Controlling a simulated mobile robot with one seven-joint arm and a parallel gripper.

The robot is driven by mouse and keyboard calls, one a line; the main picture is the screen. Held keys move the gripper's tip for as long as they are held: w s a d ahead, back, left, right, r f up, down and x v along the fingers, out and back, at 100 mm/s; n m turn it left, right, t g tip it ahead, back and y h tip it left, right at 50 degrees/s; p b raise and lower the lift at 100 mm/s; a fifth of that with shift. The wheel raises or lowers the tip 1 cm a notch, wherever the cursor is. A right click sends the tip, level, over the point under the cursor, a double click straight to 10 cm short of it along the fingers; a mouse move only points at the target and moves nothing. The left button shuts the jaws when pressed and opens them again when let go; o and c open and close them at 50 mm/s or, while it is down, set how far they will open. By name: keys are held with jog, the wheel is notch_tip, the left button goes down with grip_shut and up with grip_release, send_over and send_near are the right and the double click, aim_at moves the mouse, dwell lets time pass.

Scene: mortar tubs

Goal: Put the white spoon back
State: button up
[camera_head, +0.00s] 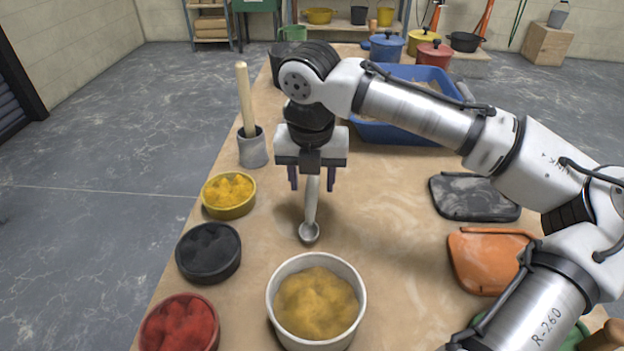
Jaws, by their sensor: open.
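The white spoon (311,207) is in the middle of the bench, directly below my gripper in the picture. Its bowl (309,232) points toward the near side and its handle runs up between the fingers, where its upper end is hidden by the gripper body. I cannot tell whether it lies on the bench or stands tilted. My gripper (312,184) points down and is open, with one dark purple finger on each side of the handle and gaps visible. A white tub (344,338) of yellow-brown mix stands just nearer than the spoon's bowl.
Along the left edge stand a grey cup (252,152) with a wooden stick and yellow (229,212), black (209,268) and red (180,344) tubs. A blue tray (388,134) is behind. Black (474,212) and orange (478,275) flat pieces lie right, near my arm.

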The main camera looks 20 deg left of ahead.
notch_tip(320, 180, up, 13)
jog(key=s+p, duration=0.1)
jog(key=shift+s+d+f, duration=0.15)
jog(key=shift+s+d, duration=0.05)
jog(key=shift+s, duration=0.2)
dwell(0.8)
